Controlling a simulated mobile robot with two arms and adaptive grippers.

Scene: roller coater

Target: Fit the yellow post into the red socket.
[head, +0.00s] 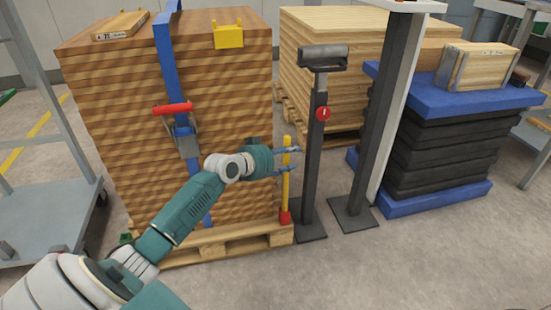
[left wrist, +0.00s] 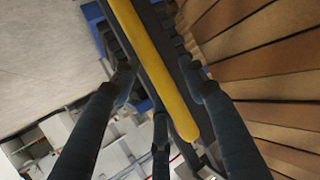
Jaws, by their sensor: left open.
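The yellow post (head: 286,188) stands upright at the front right corner of the wood stack. Its lower end meets the red socket (head: 285,217) on the pallet's corner; I cannot tell how deep it sits. My left gripper (head: 291,160) is open, with its fingers around the post's upper half. In the left wrist view the post (left wrist: 155,65) runs between the spread fingers, and gaps show on both sides of it. My right gripper is not in view.
The wood stack (head: 100,130), with a blue strap (head: 170,75) and red-handled buckle, stands left of the post. A dark roller stand (head: 311,165) rises close on the right. A blue lift table (head: 440,95) stands farther right. The front right floor is clear.

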